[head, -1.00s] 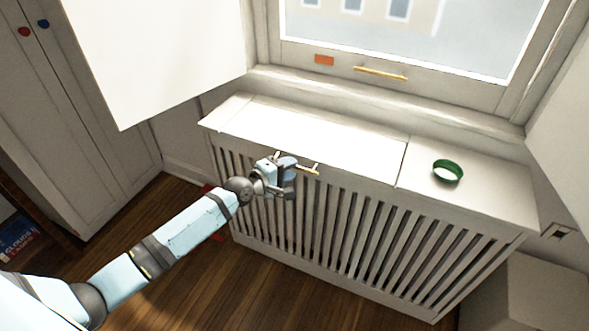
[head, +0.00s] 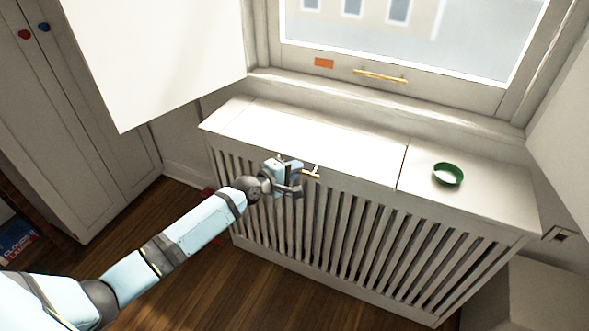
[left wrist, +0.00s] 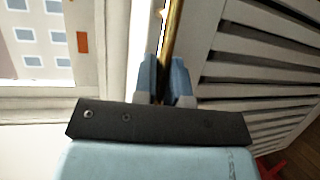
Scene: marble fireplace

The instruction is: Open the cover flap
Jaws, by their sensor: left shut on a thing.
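The cover flap (head: 325,143) is the white middle panel on top of the slatted radiator cover (head: 375,240). It lies flat, with seams at its left and right ends. A small brass handle (head: 312,173) sits at its front edge, partly hidden by my left gripper (head: 298,178). In the left wrist view the brass bar (left wrist: 172,45) runs between the fingers of the left gripper (left wrist: 166,80), which are shut on it. My right gripper is not in view.
A green ring-shaped dish (head: 448,174) stands on the fixed right part of the top. A window with a brass handle (head: 380,75) and an orange label (head: 324,63) is behind. A white panel (head: 160,60) hangs at upper left. Wooden floor (head: 215,285) lies in front.

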